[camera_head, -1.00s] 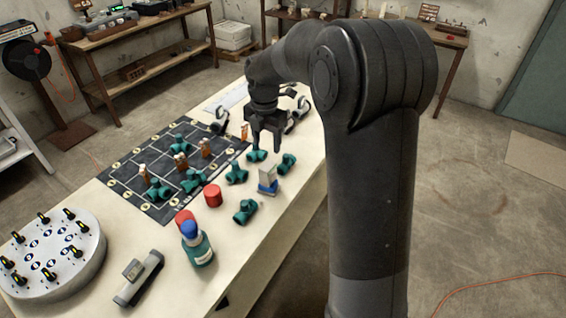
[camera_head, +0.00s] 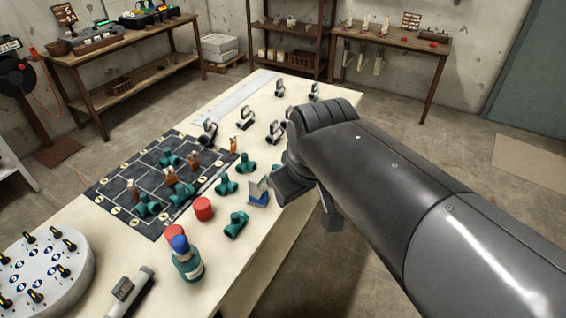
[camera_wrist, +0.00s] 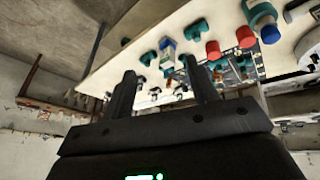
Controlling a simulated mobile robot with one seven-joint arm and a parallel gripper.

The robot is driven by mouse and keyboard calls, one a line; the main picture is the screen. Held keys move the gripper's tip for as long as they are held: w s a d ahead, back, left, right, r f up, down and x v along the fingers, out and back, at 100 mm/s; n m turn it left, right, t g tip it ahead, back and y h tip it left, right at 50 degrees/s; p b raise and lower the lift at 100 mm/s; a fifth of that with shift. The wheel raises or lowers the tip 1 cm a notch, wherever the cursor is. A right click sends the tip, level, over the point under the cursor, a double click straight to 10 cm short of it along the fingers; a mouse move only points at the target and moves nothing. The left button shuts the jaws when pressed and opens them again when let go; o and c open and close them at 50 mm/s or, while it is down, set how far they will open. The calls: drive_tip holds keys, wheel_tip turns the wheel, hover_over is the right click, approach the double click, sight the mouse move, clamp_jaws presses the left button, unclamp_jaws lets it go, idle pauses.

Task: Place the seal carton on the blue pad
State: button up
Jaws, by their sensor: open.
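In the head view my arm hides most of the gripper, to the right of the box and near the table edge. I cannot make out a separate blue pad in either view.
Green pipe fittings (camera_head: 236,224), a red cylinder (camera_head: 204,209) and a blue-capped bottle (camera_head: 187,259) stand near the box. A dark gridded mat (camera_head: 115,190) with fittings lies left. Grey clamp-like parts (camera_head: 275,131) stand farther back. Floor is open to the right.

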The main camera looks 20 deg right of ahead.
drive_tip(key=s+m, duration=0.2)
drive_tip(key=s+f+m, duration=0.1)
drive_tip(key=s, duration=0.1)
drive_tip(key=shift+d+m+t, duration=0.15)
drive_tip(key=shift+m+t, duration=0.25)
idle(0.9)
